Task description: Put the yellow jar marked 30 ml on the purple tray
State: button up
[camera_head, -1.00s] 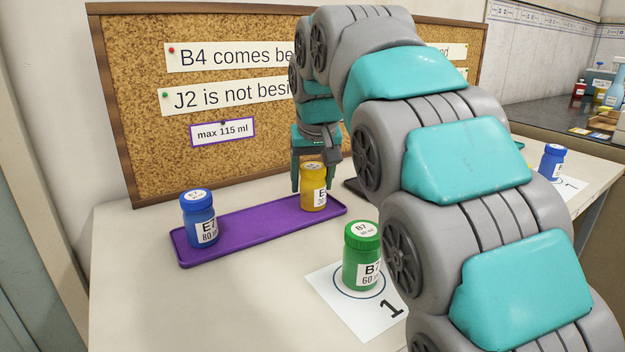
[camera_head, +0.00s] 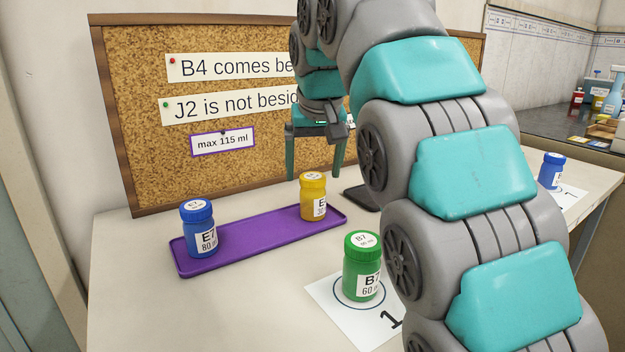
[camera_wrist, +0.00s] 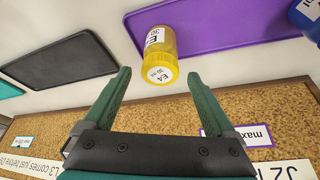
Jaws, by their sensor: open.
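The yellow jar (camera_head: 313,197) stands upright on the right part of the purple tray (camera_head: 262,237). Its lid in the wrist view (camera_wrist: 159,73) reads E4 and 30 ml. A blue jar (camera_head: 199,229) marked E7, 80 ml stands on the tray's left end. My gripper (camera_head: 315,172) is open and empty, raised above and behind the yellow jar, apart from it. In the wrist view both fingers of my gripper (camera_wrist: 156,78) are spread, with the yellow jar beyond them.
A green jar (camera_head: 362,267) marked B7 stands on a white card (camera_head: 340,318) numbered 1. A corkboard (camera_head: 135,130) rises behind the tray. A dark tray (camera_head: 362,199) lies right of the purple one. Another blue jar (camera_head: 551,171) is at far right.

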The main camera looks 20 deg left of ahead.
jog(key=shift+v, duration=0.9)
jog(key=shift+p+v, duration=0.85)
jog(key=shift+v, duration=0.25)
jog(key=shift+p+v, duration=0.65)
jog(key=shift+v, duration=0.5)
